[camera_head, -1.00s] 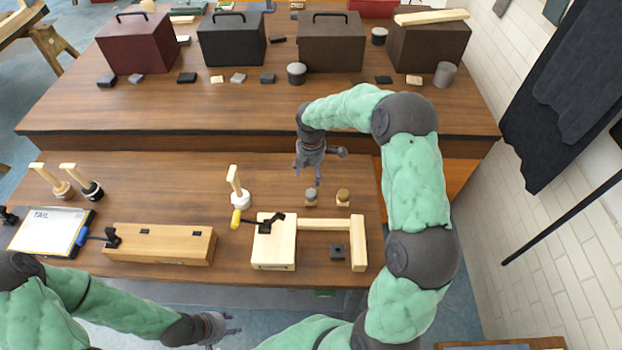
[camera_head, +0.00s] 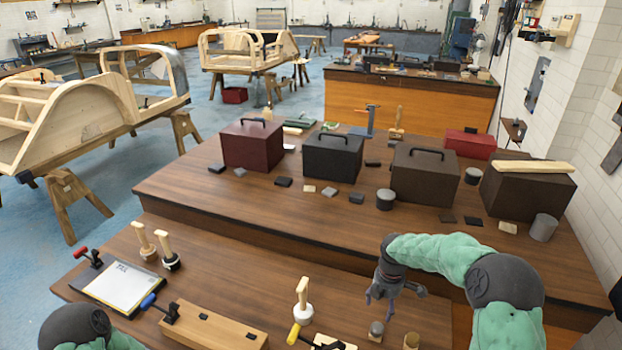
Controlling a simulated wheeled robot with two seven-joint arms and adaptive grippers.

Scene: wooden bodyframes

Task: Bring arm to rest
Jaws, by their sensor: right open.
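My right arm (camera_head: 505,300) comes in from the lower right, bent, with green padding and dark joints. My right gripper (camera_head: 379,297) hangs fingers down over the front bench (camera_head: 230,265). It is open, with nothing between its fingers. My left arm (camera_head: 75,328) shows only in part at the lower left corner. My left gripper is out of the picture.
A raised bench behind holds a maroon box (camera_head: 252,146), a black box (camera_head: 332,158), brown boxes (camera_head: 425,176) and small blocks. On the front bench are a clipboard (camera_head: 122,287), a wooden block (camera_head: 214,328) and wooden-handled tools (camera_head: 303,300). Wooden bodyframes (camera_head: 92,88) stand farther back.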

